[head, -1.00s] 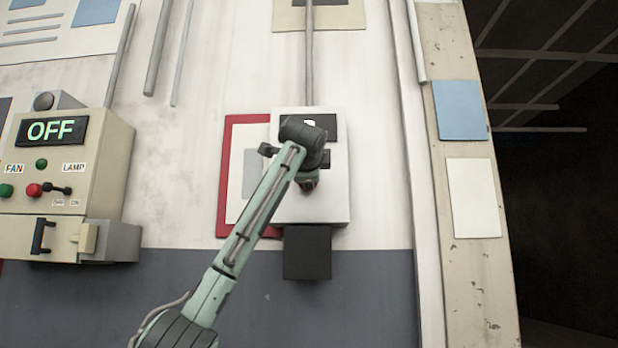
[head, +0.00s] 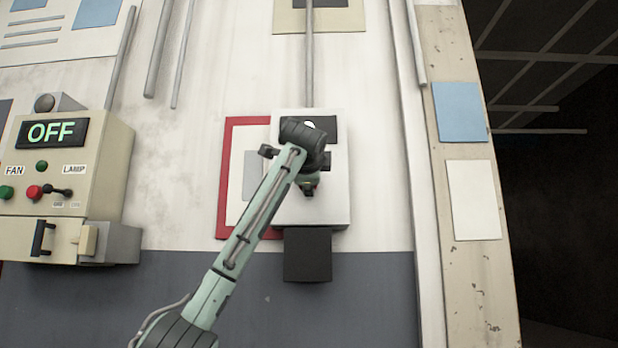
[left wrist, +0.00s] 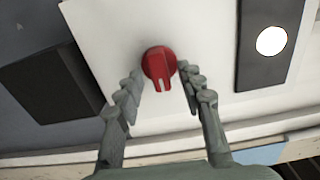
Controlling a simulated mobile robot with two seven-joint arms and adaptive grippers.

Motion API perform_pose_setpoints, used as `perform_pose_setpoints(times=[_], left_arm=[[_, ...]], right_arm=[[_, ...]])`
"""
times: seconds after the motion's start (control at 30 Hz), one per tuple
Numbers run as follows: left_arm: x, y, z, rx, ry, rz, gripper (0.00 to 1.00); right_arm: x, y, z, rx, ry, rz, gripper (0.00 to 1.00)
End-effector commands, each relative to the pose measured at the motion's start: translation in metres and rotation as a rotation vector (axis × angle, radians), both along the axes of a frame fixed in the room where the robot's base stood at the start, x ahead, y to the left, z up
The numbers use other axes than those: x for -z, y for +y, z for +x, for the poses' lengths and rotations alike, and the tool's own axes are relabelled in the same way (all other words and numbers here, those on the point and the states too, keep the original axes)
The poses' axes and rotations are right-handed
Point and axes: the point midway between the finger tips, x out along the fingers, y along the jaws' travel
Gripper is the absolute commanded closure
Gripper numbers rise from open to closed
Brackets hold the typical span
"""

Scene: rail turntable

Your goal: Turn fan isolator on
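A red rotary knob (left wrist: 159,66) with a white pointer mark sits on a white wall box (head: 337,205). In the left wrist view the mark points toward the bottom of the picture. My left gripper (left wrist: 160,80) is open, with one fingertip on each side of the knob and small gaps visible; I cannot tell how far the tips are from the box face. In the head view my left wrist covers most of the knob and the gripper. The box has a black panel with a lit white round lamp (left wrist: 271,41). My right gripper is not in view.
At left is a beige control cabinet (head: 105,165) with a green OFF display (head: 51,132), FAN and LAMP labels, buttons and a small lever. A black block (head: 307,262) is below the white box. A red-framed sheet (head: 226,190) is behind it. A conduit (head: 309,60) runs above.

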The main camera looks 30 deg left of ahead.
Motion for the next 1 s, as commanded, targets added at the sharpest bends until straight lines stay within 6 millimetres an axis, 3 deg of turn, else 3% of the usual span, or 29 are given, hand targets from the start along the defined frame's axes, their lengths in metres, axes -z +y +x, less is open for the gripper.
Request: perform_pose_setpoints(times=[0.17,0.6,1.0], left_arm=[[-0.001,-0.011,-0.017,0.002,-0.004,0.003,0.62],[-0.001,-0.056,-0.090,0.001,-0.002,0.001,0.62],[0.000,-0.062,-0.102,0.000,0.001,-0.001,0.62]], right_arm=[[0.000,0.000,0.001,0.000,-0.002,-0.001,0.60],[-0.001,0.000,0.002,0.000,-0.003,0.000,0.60],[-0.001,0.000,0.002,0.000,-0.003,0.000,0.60]])
